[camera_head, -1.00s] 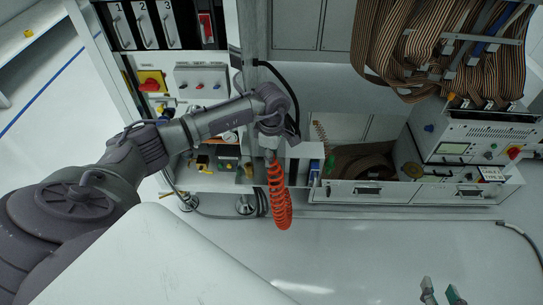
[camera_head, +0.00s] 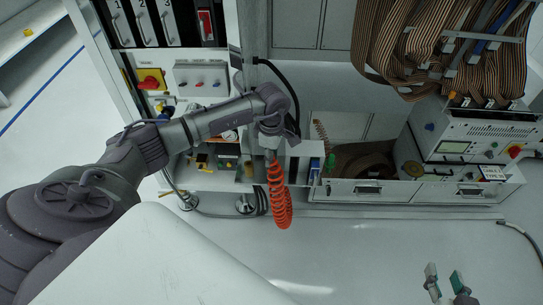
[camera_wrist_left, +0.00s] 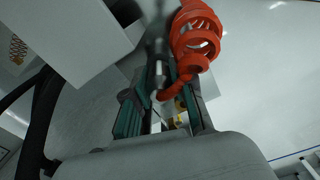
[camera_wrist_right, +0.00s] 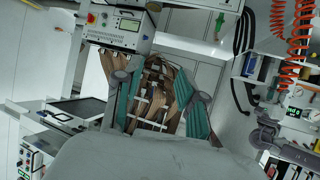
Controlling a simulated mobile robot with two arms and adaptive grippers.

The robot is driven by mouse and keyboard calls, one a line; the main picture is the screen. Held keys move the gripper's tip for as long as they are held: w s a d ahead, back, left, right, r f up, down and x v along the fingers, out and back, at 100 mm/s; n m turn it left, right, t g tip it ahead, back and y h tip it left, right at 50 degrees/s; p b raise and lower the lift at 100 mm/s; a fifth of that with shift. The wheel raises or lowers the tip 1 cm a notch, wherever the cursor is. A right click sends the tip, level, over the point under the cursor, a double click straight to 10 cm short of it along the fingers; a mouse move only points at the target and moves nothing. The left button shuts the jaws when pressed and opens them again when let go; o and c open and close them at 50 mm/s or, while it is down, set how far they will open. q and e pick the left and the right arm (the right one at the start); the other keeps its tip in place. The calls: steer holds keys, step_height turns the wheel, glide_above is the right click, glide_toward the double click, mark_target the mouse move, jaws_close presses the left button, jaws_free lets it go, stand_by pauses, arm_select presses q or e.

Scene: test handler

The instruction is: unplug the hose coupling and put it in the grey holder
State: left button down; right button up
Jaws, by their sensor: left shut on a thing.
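My left gripper (camera_wrist_left: 162,98) is shut on the hose coupling (camera_wrist_left: 156,76), a slim dark metal piece between its teal-lined fingers. The orange-red coiled hose (camera_head: 279,200) hangs beside it; it also shows in the left wrist view (camera_wrist_left: 195,38). In the head view the wrist hides most of the left gripper and the coupling. Whether the coupling still sits in a socket cannot be seen. I cannot make out the grey holder for certain. My right gripper (camera_head: 445,281) is open and empty at the lower right, over the floor; its spread fingers show in the right wrist view (camera_wrist_right: 158,110).
A panel with a yellow-and-red switch (camera_head: 151,79) stands behind the left arm. White drawers (camera_head: 396,191) and an instrument box (camera_head: 475,143) are at the right, below bundled ribbon cables (camera_head: 420,45). A blue bin (camera_head: 314,171) is right of the hose. The front floor is clear.

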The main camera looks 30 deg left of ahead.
arm_select(q)
steer(key=shift+f, duration=0.3)
arm_select(e)
steer(key=shift+w+a+r+t, duration=0.25)
steer(key=shift+w+r+t, duration=0.4)
steer(key=shift+r, duration=0.25)
arm_select(q)
steer(key=shift+f+b, duration=0.15)
steer(key=shift+b, duration=0.2)
arm_select(e)
steer(key=shift+w+a+r, duration=0.1)
steer(key=shift+w+r, duration=0.05)
steer(key=shift+r, duration=0.2)
arm_select(q)
steer(key=c, duration=0.9)
jaws_free()
arm_select(e)
steer(key=shift+t, duration=0.25)
arm_select(q)
step_height(320, 180, up, 12)
